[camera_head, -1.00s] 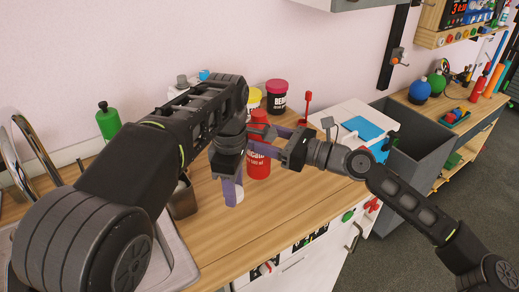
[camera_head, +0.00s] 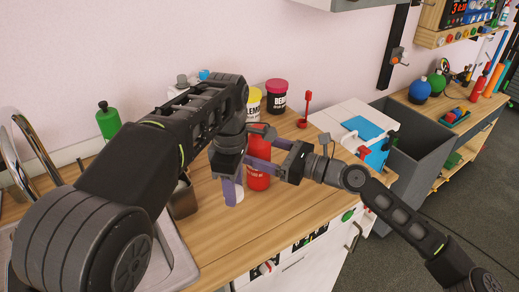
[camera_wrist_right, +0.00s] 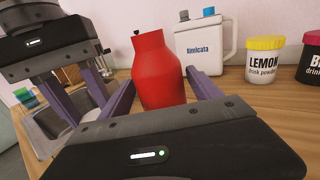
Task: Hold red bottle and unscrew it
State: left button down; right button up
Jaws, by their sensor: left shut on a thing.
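The red bottle (camera_head: 256,132) stands upright on the wooden counter, partly hidden by my grippers in the head view. Its body and narrower neck show in the wrist view (camera_wrist_right: 158,75). My right gripper (camera_head: 268,157) is open, with one purple finger on each side of the bottle. In the wrist view the fingertips (camera_wrist_right: 160,78) lie close to its sides; contact is unclear. My left gripper (camera_head: 231,188) is left of the bottle, its fingers pointing down and shut on a small white thing (camera_head: 239,193), maybe a cap.
Yellow-lidded (camera_head: 253,96) and pink-lidded (camera_head: 276,98) tubs and a white jug (camera_wrist_right: 208,48) stand behind the bottle. A metal sink lies left (camera_head: 183,262). A white box with blue (camera_head: 362,128) stands right. The counter's front (camera_head: 215,240) is clear.

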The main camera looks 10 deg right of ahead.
jog(key=shift+o, duration=0.3)
jog(key=shift+d+r, duration=0.1)
pick_arm(q)
jog(key=shift+f+b, duration=0.9)
pick_arm(e)
jog(key=v, duration=1.1)
jog(key=shift+s+d, duration=0.25)
jog(key=shift+s, duration=0.05)
